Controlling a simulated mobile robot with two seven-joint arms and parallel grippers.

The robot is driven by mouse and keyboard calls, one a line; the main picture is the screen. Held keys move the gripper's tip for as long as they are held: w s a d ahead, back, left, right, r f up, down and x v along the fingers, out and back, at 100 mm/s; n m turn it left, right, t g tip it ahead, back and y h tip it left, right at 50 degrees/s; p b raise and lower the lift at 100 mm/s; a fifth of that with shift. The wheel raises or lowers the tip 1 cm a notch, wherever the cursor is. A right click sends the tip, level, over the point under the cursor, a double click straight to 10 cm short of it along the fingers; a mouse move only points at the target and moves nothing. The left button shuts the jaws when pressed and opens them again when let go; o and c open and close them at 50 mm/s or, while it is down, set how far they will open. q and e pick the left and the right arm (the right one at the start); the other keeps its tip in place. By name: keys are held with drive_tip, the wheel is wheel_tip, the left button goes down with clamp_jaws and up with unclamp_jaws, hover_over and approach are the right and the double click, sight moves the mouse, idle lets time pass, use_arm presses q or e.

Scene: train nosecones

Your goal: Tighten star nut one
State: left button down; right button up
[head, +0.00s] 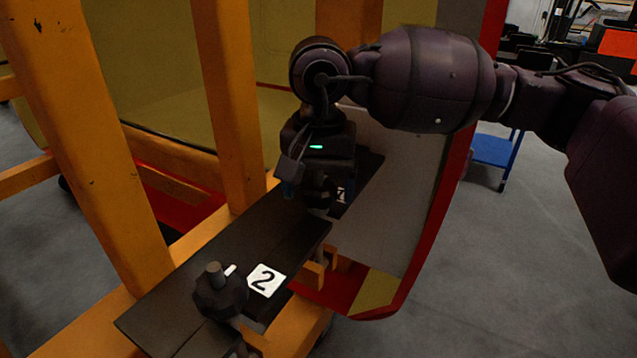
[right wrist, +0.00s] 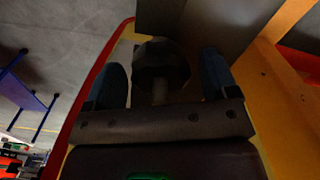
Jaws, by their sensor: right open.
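My right gripper (head: 307,190) points down over the far end of the dark plate, beside a partly hidden white label (head: 341,194). In the right wrist view, the dark star nut (right wrist: 160,62) lies between the two blue fingers of my right gripper (right wrist: 162,78). The fingers stand apart, with a visible gap on each side of the nut. In the head view this nut is mostly hidden by the gripper. My left gripper is not in view.
A second dark star nut (head: 220,291) with an upright stud stands by the label marked 2 (head: 265,280) on the near plate. Yellow frame posts (head: 228,100) rise at the left. A red-edged panel (head: 437,190) stands at the right. A blue cart (head: 492,150) is farther back.

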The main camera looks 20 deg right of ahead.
drive_tip(key=c, duration=0.9)
